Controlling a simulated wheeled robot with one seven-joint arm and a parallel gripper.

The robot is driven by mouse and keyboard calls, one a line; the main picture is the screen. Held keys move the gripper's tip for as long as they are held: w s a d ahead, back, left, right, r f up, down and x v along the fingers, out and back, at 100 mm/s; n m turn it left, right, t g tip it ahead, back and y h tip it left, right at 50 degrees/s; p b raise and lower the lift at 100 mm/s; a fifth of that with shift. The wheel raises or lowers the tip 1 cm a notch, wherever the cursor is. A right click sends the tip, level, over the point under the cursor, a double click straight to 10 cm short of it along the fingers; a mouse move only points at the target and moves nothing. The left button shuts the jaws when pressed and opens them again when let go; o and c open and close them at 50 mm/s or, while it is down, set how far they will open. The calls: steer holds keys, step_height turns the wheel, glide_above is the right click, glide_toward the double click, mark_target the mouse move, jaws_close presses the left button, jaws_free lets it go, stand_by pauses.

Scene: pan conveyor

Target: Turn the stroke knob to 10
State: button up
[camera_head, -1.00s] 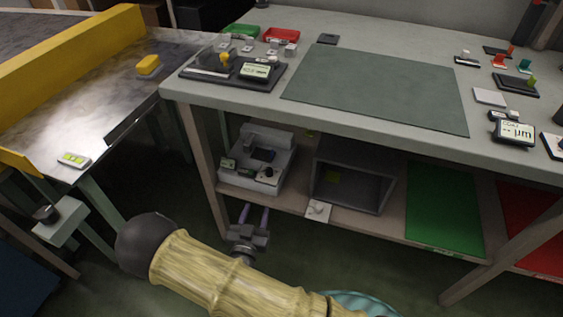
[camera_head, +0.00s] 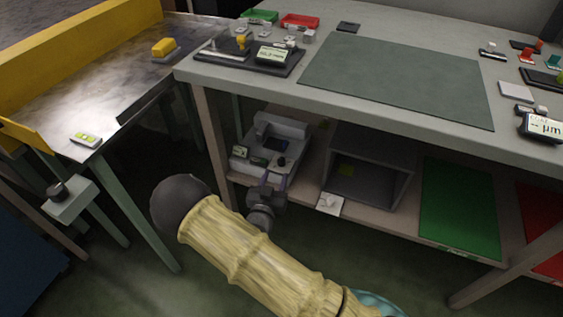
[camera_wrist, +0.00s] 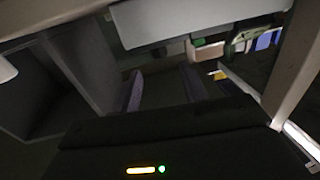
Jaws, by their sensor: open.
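A pale grey machine (camera_head: 250,163) stands on the lower shelf under the bench. A small dark round knob (camera_head: 282,161) sits on its front right. Its markings are too small to read, and I cannot tell its setting. My gripper (camera_head: 274,181) is open and empty, just in front of and below the machine's front right edge, apart from the knob as far as I can see. In the wrist view, my gripper's (camera_wrist: 164,88) two purple fingers are spread with nothing between them. The knob cannot be made out there; a pale panel (camera_wrist: 175,22) crosses the top.
A grey open box (camera_head: 372,188) stands right of the machine, with a small white switch plate (camera_head: 330,203) before it. A bench leg (camera_head: 212,135) stands left. Another dark knob (camera_head: 57,190) sits on a bracket by the conveyor. A green panel (camera_head: 459,210) lies on the shelf.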

mark_target(280, 162)
steer(key=b+x, duration=0.2)
steer(key=x, duration=0.6)
steer(key=shift+w+d, duration=0.1)
steer(key=shift+w, duration=0.15)
jaws_close()
